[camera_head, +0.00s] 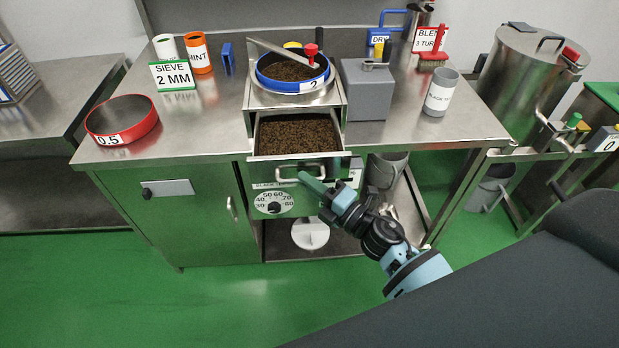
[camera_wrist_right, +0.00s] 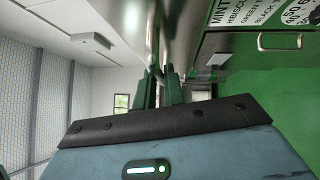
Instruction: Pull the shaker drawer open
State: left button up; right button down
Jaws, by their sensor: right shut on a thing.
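The shaker (camera_head: 251,100) stands on the steel bench, with a round blue-rimmed sieve (camera_head: 292,85) of dark tea on top. Its drawer (camera_head: 342,153) stands out at the front, open at the top, and dark loose tea shows inside. The bar handle (camera_head: 285,176) is on the drawer's front. My right gripper (camera_head: 306,178) reaches up from the lower right and is shut on the handle's right part. In the right wrist view its green fingers (camera_wrist_right: 160,86) close on a thin metal bar. My left gripper is in neither view.
A dial (camera_head: 273,204) sits on the panel below the drawer. A red 0.5 sieve (camera_head: 122,120) is at the bench's left, a grey box (camera_head: 366,95) and grey cup (camera_head: 441,92) at the right. Green floor is clear in front.

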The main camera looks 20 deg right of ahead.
jog(key=shift+s, duration=0.1)
dwell(0.3)
jog(key=c, duration=1.5)
grip_release()
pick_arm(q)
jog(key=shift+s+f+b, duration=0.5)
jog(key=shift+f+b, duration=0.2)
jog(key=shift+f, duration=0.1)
pick_arm(e)
jog(key=v, duration=0.7)
jog(key=shift+s+d, duration=0.15)
jog(key=shift+s, duration=0.2)
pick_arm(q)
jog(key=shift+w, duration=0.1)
